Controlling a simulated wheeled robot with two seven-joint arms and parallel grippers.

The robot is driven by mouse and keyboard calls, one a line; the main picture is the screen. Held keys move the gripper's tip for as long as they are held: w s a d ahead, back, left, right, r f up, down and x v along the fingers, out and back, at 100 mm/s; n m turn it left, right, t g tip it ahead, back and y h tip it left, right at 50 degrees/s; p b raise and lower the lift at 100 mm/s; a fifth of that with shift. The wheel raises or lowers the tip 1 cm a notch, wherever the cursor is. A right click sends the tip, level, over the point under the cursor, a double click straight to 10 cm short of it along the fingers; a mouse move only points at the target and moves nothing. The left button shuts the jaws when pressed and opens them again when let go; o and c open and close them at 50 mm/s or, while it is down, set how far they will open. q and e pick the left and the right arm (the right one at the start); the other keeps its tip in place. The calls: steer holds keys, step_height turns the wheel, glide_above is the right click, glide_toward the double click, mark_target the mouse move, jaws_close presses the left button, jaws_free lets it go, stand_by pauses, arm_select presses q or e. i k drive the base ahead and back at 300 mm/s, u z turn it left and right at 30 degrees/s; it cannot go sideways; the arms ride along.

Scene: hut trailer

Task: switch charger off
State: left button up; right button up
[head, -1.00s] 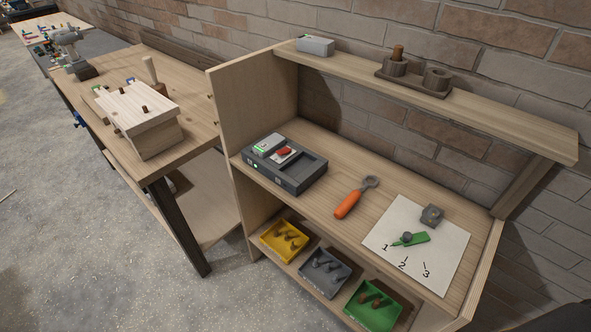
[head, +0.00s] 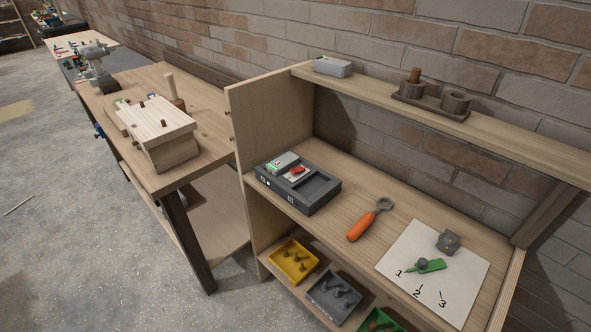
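The charger (head: 298,183) is a dark grey box on the left end of the shelf unit's middle board. A light grey block with a green light sits in its left bay, and its right bay looks empty. A red switch (head: 297,170) shows on its top, between the bays. A small green light also shows on its front face. Neither of my grippers is in the head view, so their state and distance from the charger do not show.
An orange-handled tool (head: 369,220) lies right of the charger. A numbered white sheet (head: 463,283) holds a green piece and a grey piece. Yellow (head: 293,262) and grey (head: 334,298) trays sit below. A workbench (head: 205,159) stands left. Floor in front is clear.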

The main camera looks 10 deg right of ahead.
mark_target(299, 169)
steer(key=z, duration=2.95)
steer(key=k, duration=0.55)
steer(key=u, duration=1.05)
